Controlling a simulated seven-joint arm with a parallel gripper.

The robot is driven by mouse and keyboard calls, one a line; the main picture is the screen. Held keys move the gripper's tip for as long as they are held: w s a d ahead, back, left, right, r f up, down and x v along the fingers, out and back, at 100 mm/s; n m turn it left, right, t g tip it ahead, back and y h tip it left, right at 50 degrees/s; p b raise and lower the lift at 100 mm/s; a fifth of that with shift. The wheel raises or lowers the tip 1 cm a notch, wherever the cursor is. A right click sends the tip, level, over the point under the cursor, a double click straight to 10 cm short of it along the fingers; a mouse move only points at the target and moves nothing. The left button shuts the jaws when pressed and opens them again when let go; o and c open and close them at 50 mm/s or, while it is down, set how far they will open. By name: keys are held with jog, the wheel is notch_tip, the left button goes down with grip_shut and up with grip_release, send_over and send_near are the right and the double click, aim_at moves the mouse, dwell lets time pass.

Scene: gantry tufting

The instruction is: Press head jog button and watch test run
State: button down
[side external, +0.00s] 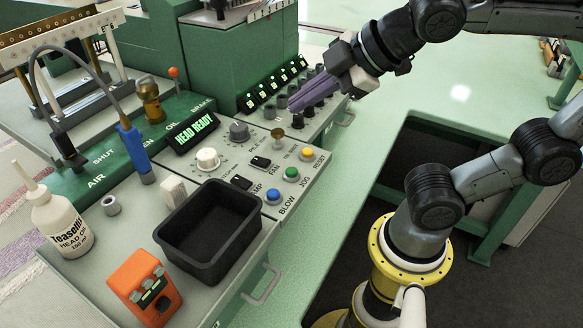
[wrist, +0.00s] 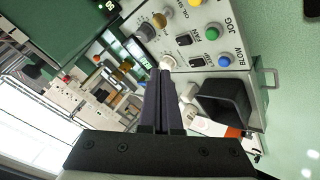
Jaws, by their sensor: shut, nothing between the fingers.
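The green button (side external: 291,174) by the JOG label sits on the pale control panel (side external: 237,150), between the blue BLOW button (side external: 272,195) and the yellow RESET button (side external: 307,153). The green button also shows in the wrist view (wrist: 212,33), right of the fingertips. The display (side external: 193,132) reads HEAD READY in green. My gripper (side external: 292,107) is shut and empty, its purple fingers above the panel's far end, apart from the buttons. In the wrist view its dark fingers (wrist: 163,68) are together, and no button is touched.
A brass knob (side external: 277,133), grey knobs and black switches crowd the panel. A black tray (side external: 180,245), an orange device (side external: 146,287), an oil bottle (side external: 60,218) and a blue-handled tool (side external: 132,145) stand nearer. Open space lies above the panel.

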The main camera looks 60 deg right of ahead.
aim_at(292, 172)
jog(key=shift+s+a+n+y, duration=0.25)
jog(key=shift+a+n+y, duration=0.3)
jog(key=shift+a, duration=0.55)
jog(key=shift+f, duration=0.15)
jog(key=shift+f, duration=4.3)
jog(key=shift+f, duration=0.1)
jog(key=shift+f, duration=0.3)
jog(key=shift+f, duration=0.55)
jog(key=shift+r, duration=0.95)
